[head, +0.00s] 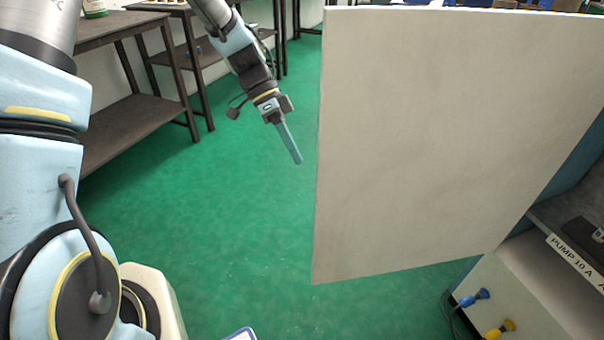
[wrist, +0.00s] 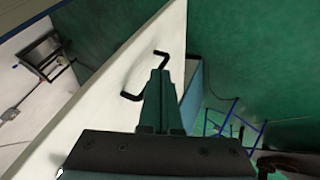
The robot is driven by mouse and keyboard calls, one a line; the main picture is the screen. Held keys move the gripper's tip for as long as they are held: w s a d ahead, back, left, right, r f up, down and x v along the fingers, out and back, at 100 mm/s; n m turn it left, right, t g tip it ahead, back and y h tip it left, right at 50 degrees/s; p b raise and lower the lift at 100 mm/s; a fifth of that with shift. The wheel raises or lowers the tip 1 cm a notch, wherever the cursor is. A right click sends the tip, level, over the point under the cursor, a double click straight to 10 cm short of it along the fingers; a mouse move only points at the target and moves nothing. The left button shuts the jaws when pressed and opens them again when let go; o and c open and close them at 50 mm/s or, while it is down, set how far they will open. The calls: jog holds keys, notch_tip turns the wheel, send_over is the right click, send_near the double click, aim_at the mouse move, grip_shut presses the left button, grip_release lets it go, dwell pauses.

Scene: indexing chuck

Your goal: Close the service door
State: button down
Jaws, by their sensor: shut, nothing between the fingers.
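The service door (head: 450,140) is a large pale panel standing open in the head view, with its inner face toward the head camera. It hides much of the cabinet (head: 520,290) behind it at right. In the wrist view the door (wrist: 120,75) runs diagonally, and its black bar handle (wrist: 162,60) shows on both sides of my fingers, its middle hidden. My gripper (head: 298,160) is shut and empty, left of the door's free edge in the head view. In the wrist view its fingertips (wrist: 160,72) overlap the handle; I cannot tell whether they touch.
The cabinet's lower part carries a "PUMP 10 A" label (head: 575,256), with a blue plug (head: 481,295) and a yellow plug (head: 505,327) below. Dark workbenches (head: 130,125) stand along the left wall. Green floor (head: 230,220) is clear between benches and door.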

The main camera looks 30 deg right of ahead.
aim_at(316, 200)
jog(key=s+f+p, duration=0.2)
jog(key=s+f, duration=0.5)
jog(key=s, duration=0.2)
jog(key=shift+f, duration=0.1)
